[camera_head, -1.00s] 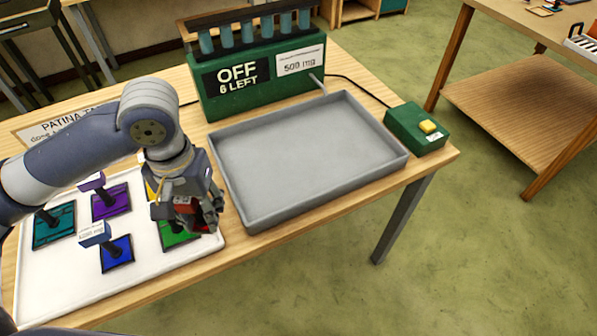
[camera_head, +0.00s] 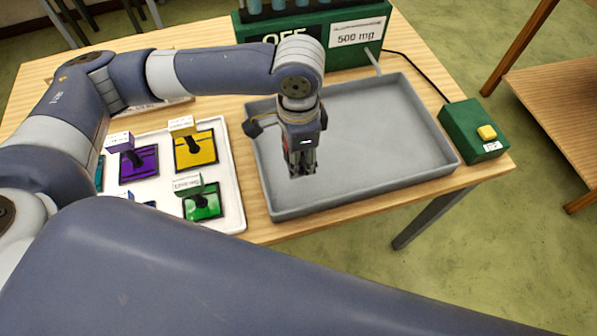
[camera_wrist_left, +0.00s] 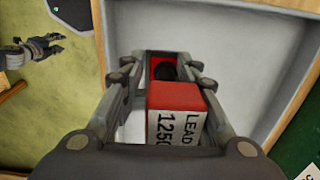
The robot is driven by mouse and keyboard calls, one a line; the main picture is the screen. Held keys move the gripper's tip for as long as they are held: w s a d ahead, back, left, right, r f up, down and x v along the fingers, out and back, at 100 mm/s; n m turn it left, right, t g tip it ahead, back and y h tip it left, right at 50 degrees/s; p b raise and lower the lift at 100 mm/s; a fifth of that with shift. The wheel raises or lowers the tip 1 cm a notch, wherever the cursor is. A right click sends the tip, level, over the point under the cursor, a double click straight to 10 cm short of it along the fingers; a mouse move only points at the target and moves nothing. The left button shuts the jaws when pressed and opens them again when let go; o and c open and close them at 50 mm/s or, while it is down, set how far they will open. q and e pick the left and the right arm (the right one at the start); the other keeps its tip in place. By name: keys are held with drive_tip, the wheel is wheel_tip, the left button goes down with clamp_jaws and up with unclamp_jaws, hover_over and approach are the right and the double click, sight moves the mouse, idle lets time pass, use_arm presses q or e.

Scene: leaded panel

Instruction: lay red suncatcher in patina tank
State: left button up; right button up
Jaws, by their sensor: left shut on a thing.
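The patina tank (camera_head: 395,135) is a shallow grey tray on the wooden table. My left gripper (camera_head: 302,168) points down over the left part of the tank. In the left wrist view it is shut on the red block handle of the red suncatcher (camera_wrist_left: 176,113), labelled LEAD 1250. A bit of its red pane and a dark stem show beyond the handle. In the head view the gripper hides the suncatcher, so I cannot tell whether it touches the tank floor. My right gripper (camera_wrist_left: 40,47) shows small over the floor in the left wrist view.
A white tray (camera_head: 238,222) left of the tank holds yellow (camera_head: 196,150), purple (camera_head: 139,163) and green (camera_head: 203,206) suncatchers, with others partly hidden. A green dispenser (camera_head: 355,45) stands behind the tank. A green box with a yellow button (camera_head: 486,132) stands right. The tank's right part is clear.

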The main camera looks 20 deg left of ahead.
use_arm(q)
drive_tip(key=f, duration=0.2)
drive_tip(key=shift+w+a+f, duration=0.1)
drive_tip(key=shift+w+f, duration=0.15)
drive_tip(key=shift+f, duration=0.75)
wheel_tip(320, 180, down, 2)
drive_tip(key=shift+s+f+p, duration=0.1)
drive_tip(key=shift+p, duration=0.25)
drive_tip(key=shift+f, duration=0.2)
use_arm(e)
drive_tip(key=shift+w+d+r, duration=0.1)
drive_tip(key=shift+w+r, duration=0.35)
drive_tip(key=shift+w, duration=0.2)
use_arm(q)
drive_tip(key=shift+f, duration=0.1)
drive_tip(key=o, duration=1.3)
use_arm(e)
drive_tip(key=shift+s, duration=0.15)
